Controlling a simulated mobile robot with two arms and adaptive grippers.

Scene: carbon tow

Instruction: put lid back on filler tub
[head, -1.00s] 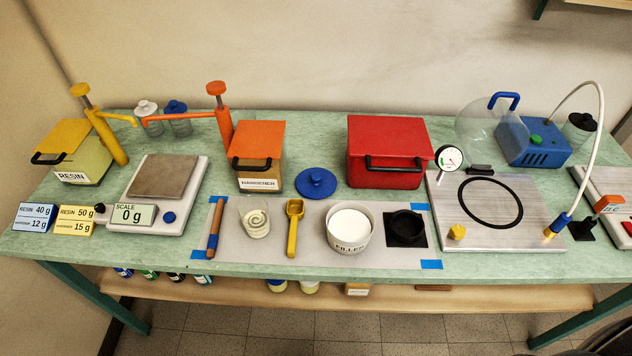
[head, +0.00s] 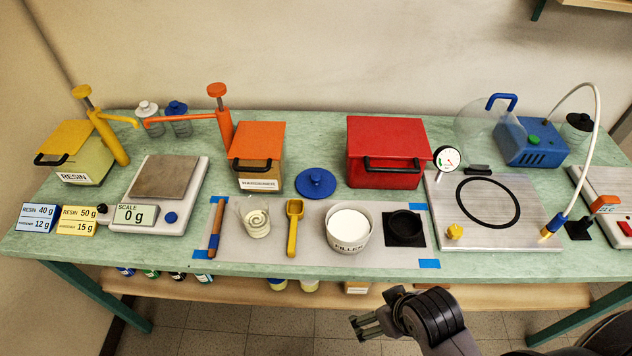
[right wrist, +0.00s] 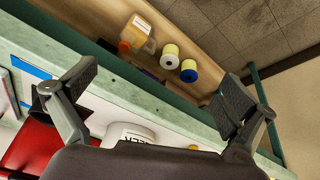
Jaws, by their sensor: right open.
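The filler tub (head: 348,242) is a white cylinder labelled FILLER, open at the top and full of white powder. It stands on the grey mat near the front of the bench. Its upper part also shows in the right wrist view (right wrist: 131,132), partly hidden by my gripper body. A round blue lid with a knob (head: 316,183) lies flat on the bench behind the mat. My right gripper (head: 368,326) is in front of the bench edge, below the tub in the head view. In the right wrist view its two fingers (right wrist: 158,95) are wide apart with nothing between them. My left gripper is out of view.
A yellow scoop (head: 294,228), a clear cup (head: 256,222) and a black square holder (head: 404,229) stand near the tub. A red box (head: 388,152) is right of the lid. The hardener box (head: 258,155) is left of it. A lower shelf (head: 240,287) runs under the bench.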

